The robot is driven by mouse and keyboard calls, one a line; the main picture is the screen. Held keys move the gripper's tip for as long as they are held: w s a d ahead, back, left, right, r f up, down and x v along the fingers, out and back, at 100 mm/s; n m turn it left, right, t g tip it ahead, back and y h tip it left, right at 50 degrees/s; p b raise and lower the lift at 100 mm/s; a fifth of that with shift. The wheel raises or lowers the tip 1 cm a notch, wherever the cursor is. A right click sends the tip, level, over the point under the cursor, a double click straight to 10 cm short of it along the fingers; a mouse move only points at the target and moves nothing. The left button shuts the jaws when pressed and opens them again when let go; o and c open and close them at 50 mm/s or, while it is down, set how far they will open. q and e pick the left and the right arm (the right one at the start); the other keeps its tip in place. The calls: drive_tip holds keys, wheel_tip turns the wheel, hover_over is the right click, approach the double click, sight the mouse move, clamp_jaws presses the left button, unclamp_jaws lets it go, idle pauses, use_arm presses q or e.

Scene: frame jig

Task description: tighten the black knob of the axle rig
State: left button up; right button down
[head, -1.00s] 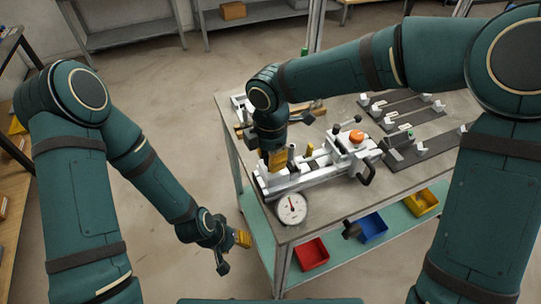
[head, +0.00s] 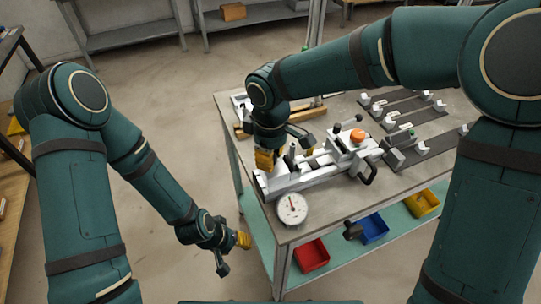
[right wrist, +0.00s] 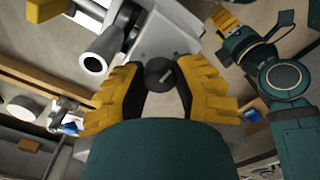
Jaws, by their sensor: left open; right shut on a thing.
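The axle rig (head: 290,181) is a light grey metal fixture on the workbench, with an orange cap and a black handle at its right end. The black knob (right wrist: 159,74) with a pale mark sits at the rig's end in the right wrist view, between the yellow fingers. My right gripper (right wrist: 158,88) is shut on the knob; it also shows at the rig's left end in the head view (head: 266,160), where it hides the knob. My left gripper (head: 236,252) is open and empty, hanging low left of the bench, away from the rig.
A round dial gauge (head: 291,208) lies near the bench's front corner. Dark strips with white blocks (head: 405,112) lie at the back right. Red (head: 311,254), blue (head: 373,228) and yellow (head: 423,202) bins sit on the lower shelf. The floor at left is clear.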

drive_tip(key=shift+f+m, duration=0.1)
drive_tip(key=shift+m, duration=1)
drive_tip(key=c, duration=0.6)
unclamp_jaws()
drive_tip(key=shift+r, duration=0.45)
wheel_tip(320, 180, up, 11)
drive_tip(key=shift+r, duration=0.1)
